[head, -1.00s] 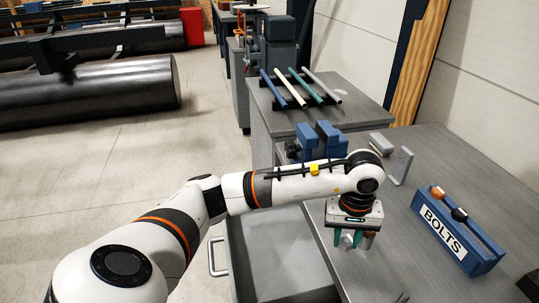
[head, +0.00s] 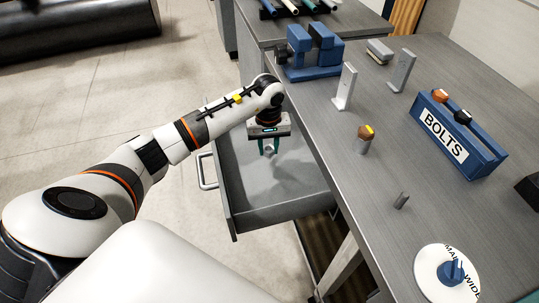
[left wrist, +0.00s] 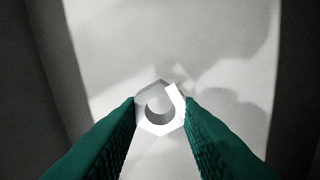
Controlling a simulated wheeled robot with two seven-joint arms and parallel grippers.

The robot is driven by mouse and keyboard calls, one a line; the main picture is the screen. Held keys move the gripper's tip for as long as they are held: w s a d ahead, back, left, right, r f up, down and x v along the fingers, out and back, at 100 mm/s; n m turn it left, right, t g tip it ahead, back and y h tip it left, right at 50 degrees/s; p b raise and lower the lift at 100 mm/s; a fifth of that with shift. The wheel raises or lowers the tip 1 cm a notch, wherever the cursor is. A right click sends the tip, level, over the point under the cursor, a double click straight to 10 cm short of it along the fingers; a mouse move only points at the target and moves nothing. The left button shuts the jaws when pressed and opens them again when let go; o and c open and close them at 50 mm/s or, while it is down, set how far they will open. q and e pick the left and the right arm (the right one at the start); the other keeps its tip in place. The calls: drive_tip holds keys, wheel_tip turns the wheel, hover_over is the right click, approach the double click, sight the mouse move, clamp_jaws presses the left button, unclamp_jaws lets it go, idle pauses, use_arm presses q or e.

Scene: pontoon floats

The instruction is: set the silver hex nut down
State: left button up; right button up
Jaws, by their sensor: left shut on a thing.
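The silver hex nut (left wrist: 143,122) is between the green fingertips of my left gripper (left wrist: 160,112) in the left wrist view, with its hole facing the camera. In the head view my left gripper (head: 268,148) is shut on the nut (head: 269,153) and points down over the open drawer (head: 238,212). The pale drawer floor lies below the nut. I cannot tell the exact gap between nut and floor. My right gripper is not in view.
A blue BOLTS box (head: 455,138) stands on the grey bench (head: 360,185). A post with an orange-brown top (head: 365,137), two upright metal brackets (head: 345,87), a blue vise (head: 314,55) and a white dial (head: 447,275) are also on it. The drawer handle (head: 206,171) sticks out left.

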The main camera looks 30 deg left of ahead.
sight(268, 163)
use_arm(q)
drive_tip(key=shift+f, duration=2.1)
drive_tip(key=shift+f, duration=0.1)
drive_tip(key=o, duration=1)
wheel_tip(268, 163, up, 12)
drive_tip(key=shift+r+b, duration=0.15)
drive_tip(key=shift+b, duration=0.2)
